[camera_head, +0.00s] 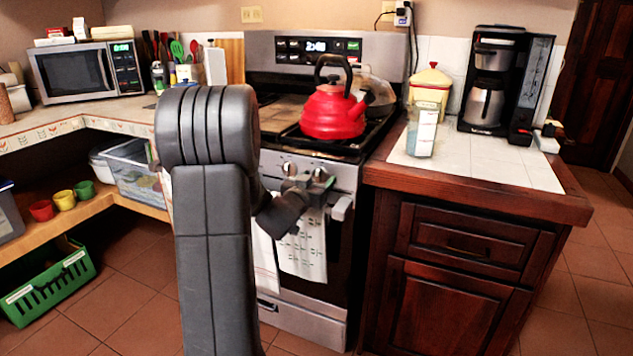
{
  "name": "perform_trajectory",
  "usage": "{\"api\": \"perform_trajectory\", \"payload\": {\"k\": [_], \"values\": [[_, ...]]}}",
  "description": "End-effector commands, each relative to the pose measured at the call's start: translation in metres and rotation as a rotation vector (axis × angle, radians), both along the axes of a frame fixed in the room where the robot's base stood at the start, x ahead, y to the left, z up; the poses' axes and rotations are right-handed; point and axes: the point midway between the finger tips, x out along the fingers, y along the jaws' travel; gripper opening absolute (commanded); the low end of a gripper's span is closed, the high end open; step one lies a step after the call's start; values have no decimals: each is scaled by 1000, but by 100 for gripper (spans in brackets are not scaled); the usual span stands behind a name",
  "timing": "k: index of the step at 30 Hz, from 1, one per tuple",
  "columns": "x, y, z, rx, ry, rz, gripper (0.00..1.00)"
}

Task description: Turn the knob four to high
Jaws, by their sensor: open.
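The stove (350,190) stands in the middle with a silver front panel. One round knob (286,167) shows on that panel, just left of my gripper. Another round knob shape at about the panel's right part is partly covered by my gripper, and I cannot tell which one is knob four or how it is set. My gripper (328,192) is at the right part of the front panel, with its jaws open. I cannot tell whether it touches a knob. My arm hides the left part of the panel.
A red kettle (333,112) sits on the cooktop above the panel. Towels (303,250) hang on the oven front below my gripper. A wooden cabinet (465,240) juts out to the right, with a coffee maker (495,85) on its counter.

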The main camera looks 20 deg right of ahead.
Motion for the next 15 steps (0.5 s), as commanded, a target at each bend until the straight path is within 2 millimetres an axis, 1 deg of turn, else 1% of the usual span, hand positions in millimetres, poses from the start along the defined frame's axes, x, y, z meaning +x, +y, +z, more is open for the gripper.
{"api": "perform_trajectory", "payload": {"k": [6,8,9,13,15], "values": [[0,0,0,0,0,0,64],[0,0,0,0,0,0,54],[0,0,0,0,0,0,46],[0,0,0,0,0,0,21],[0,0,0,0,0,0,20]]}}
